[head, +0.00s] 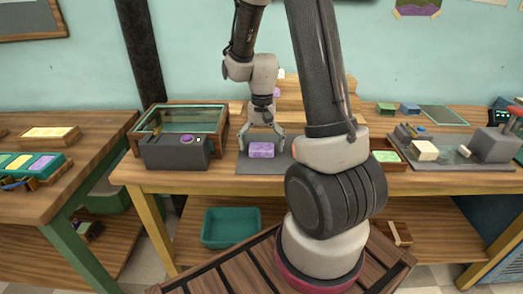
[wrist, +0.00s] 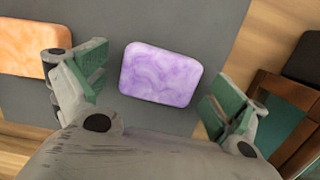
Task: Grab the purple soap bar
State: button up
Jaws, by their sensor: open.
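The purple soap bar (head: 261,150) lies flat on a dark grey mat (head: 247,168) on the middle workbench. In the wrist view it is a marbled purple block (wrist: 161,74) with rounded corners. My gripper (head: 260,143) is above the mat with its fingers spread. In the wrist view my gripper (wrist: 157,92) shows one green-padded finger left of the soap and one right of it. Gaps show on both sides, so neither finger touches the soap. An orange soap bar (wrist: 32,47) lies on the mat beyond the left finger; in the head view my arm hides it.
A glass-topped wooden case (head: 190,119) and a grey box with a purple button (head: 175,152) stand left of the mat. A wooden tray with green contents (head: 386,156) is to the right. A teal bin (head: 231,228) sits on the lower shelf.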

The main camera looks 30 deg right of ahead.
jog(key=shift+c, duration=0.4)
jog(key=c, duration=1.1)
